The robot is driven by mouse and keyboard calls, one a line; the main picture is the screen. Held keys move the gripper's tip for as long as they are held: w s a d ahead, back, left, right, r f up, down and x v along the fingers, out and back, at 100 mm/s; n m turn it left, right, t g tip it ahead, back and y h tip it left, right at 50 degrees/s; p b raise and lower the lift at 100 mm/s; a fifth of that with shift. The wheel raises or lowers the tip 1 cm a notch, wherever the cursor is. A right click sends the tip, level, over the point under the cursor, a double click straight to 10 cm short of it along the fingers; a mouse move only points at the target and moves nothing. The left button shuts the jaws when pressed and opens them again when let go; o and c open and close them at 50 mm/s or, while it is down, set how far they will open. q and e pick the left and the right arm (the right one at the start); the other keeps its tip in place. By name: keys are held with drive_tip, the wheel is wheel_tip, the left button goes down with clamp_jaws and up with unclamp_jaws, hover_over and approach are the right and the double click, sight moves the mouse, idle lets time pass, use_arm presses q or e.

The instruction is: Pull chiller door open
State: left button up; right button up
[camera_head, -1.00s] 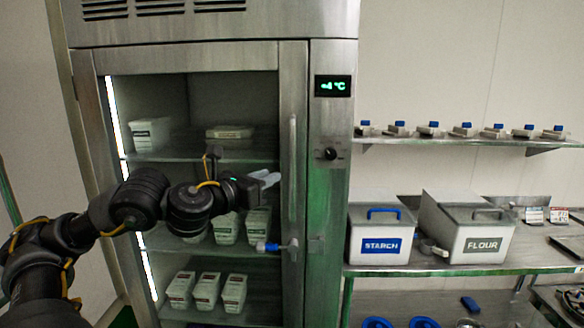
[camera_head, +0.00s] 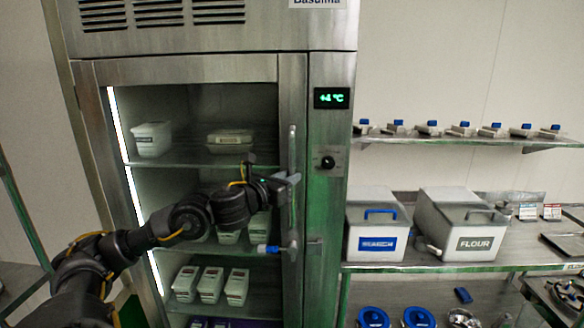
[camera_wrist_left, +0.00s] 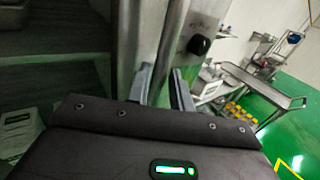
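The chiller door (camera_head: 291,85) is a steel-framed glass door and looks closed. Its long vertical handle (camera_head: 292,150) runs down the right side of the frame. The handle also shows in the left wrist view (camera_wrist_left: 174,35) as a pale upright bar. My left gripper (camera_head: 289,180) is at the handle's middle height. In the left wrist view its two fingers (camera_wrist_left: 163,88) stand apart, with the bar running down between them. I cannot tell whether they touch it. My right gripper is out of view.
White tubs (camera_head: 151,138) stand on shelves behind the glass. A temperature display (camera_head: 332,98) and a black knob (camera_head: 328,163) are on the steel panel right of the door. Starch (camera_head: 376,225) and flour (camera_head: 465,225) bins stand on the counter at right.

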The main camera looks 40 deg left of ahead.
use_arm(q)
drive_tip(key=shift+w+a, duration=0.1)
drive_tip(key=shift+w, duration=0.9)
clamp_jaws()
drive_tip(key=shift+f, duration=0.1)
